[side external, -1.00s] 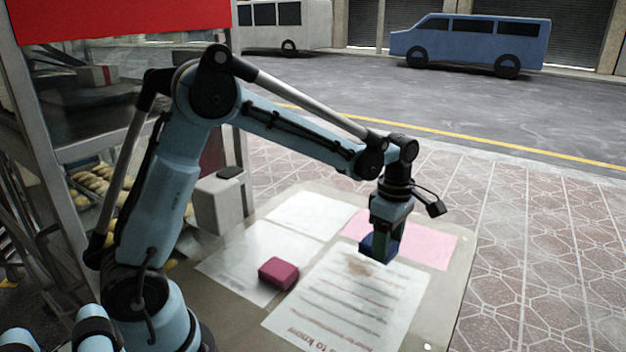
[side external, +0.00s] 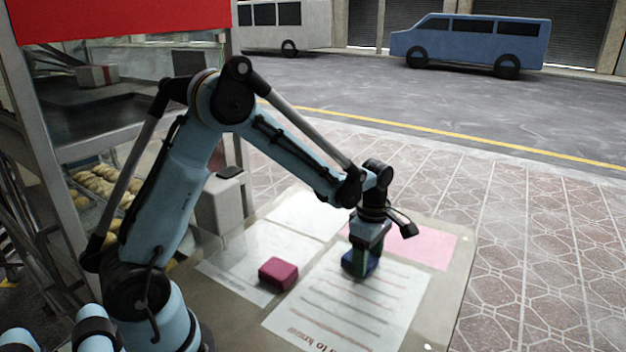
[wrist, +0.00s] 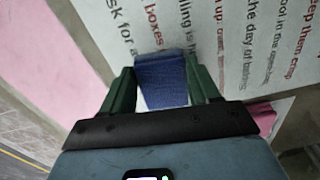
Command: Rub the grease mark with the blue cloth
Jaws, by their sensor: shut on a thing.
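My gripper (side external: 366,254) is shut on the blue cloth (side external: 349,266), a folded dark blue block low over the printed white sheet (side external: 335,310). In the wrist view the blue cloth (wrist: 162,82) sits between the two green fingers of my gripper (wrist: 160,88), against the lettered sheet (wrist: 220,25). The cloth appears to touch the sheet near its upper edge. The brown grease mark is not visible now; my gripper and the cloth cover the place where it showed earlier.
A dark pink block (side external: 278,273) lies left of the printed sheet. A pink sheet (side external: 425,246) lies behind it to the right, and a white sheet (side external: 300,216) lies at the back left. A grey box (side external: 219,203) stands beside the board's back left corner.

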